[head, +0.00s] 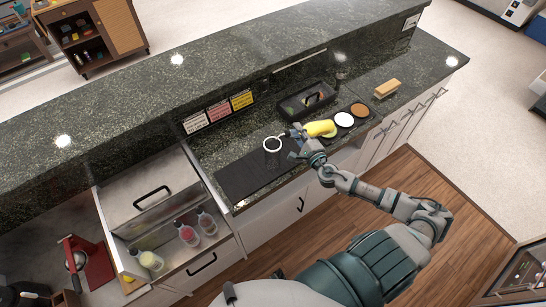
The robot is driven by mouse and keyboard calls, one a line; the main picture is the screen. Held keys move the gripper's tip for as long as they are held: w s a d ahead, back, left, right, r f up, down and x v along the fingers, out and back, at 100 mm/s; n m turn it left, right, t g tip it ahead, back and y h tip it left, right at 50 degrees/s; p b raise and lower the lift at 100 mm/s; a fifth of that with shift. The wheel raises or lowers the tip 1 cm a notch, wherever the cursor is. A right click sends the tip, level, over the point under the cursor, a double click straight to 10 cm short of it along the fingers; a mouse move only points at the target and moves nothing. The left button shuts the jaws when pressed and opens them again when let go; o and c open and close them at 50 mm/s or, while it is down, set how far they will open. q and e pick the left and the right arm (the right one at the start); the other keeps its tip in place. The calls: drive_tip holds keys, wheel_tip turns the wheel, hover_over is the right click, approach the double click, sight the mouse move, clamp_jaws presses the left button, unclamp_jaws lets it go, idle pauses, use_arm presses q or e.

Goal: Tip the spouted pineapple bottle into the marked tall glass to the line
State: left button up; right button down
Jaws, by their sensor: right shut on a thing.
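The yellow pineapple bottle (321,128) is in my right gripper (305,144), which is shut on it. The bottle is tipped far over, close to lying flat, with its spout end pointing left. The tall glass (272,144) stands just left of it on the dark mat and shows from above as a pale ring. The spout end is near the glass rim; I cannot tell whether it is over the opening. The mark on the glass and any liquid level are too small to see. My left gripper is out of view.
A black caddy (306,99) stands behind the bottle. Round white and brown-rimmed dishes (344,119) and a wooden block (387,88) lie to the right. A steel well (168,238) at lower left holds several bottles. The dark mat (240,178) is clear left of the glass.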

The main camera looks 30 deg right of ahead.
drive_tip(key=shift+d+r, duration=0.25)
drive_tip(key=shift+r, duration=0.05)
drive_tip(key=shift+a+r+n+p, duration=0.15)
drive_tip(key=shift+r+n+p, duration=0.35)
drive_tip(key=shift+p, duration=0.5)
drive_tip(key=shift+r+n+p, duration=0.45)
drive_tip(key=shift+n+p, duration=0.05)
drive_tip(key=shift+p, duration=0.6)
drive_tip(key=shift+r+n+p, duration=0.45)
drive_tip(key=shift+n+p, duration=0.15)
drive_tip(key=shift+p, duration=0.95)
idle(0.6)
